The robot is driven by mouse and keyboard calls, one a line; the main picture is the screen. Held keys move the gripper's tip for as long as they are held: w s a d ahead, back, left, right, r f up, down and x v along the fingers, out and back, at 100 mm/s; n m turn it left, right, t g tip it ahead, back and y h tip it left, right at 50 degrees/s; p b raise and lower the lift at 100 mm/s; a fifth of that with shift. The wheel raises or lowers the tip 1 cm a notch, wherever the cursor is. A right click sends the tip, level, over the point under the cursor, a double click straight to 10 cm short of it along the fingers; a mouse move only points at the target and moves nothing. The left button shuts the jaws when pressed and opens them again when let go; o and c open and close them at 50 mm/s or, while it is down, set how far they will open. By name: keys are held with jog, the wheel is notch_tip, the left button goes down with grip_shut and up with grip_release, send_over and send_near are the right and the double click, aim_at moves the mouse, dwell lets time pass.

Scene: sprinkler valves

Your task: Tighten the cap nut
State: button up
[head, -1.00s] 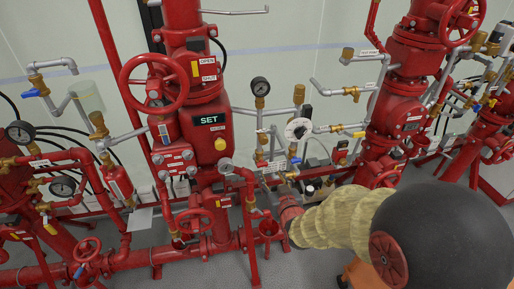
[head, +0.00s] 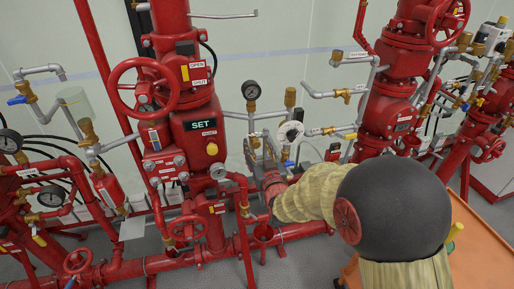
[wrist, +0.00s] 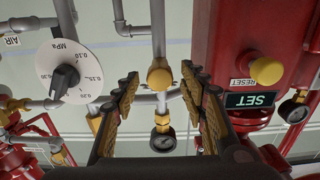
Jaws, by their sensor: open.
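A brass fitting with a rounded end (wrist: 160,76) sits on a grey pipe and shows between my fingers in the wrist view. It may be the cap nut; no label confirms it. My gripper (wrist: 163,95) is open, with one finger on either side of this fitting in the picture and nothing held. I cannot tell the depth left between fingertips and fitting. In the head view my gripper (head: 258,155) reaches in among the pipes right of the SET valve body, and my forearm hides part of the area.
The red valve body with the SET sign (head: 206,124) and a yellow knob (wrist: 266,70) stands close beside my gripper. A white MPa dial (wrist: 68,72) is on the other side. A gauge (head: 251,90) stands above. A red handwheel (head: 146,86) is farther left.

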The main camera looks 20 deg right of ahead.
jog(key=shift+w, duration=0.1)
jog(key=shift+c, duration=1.1)
grip_shut()
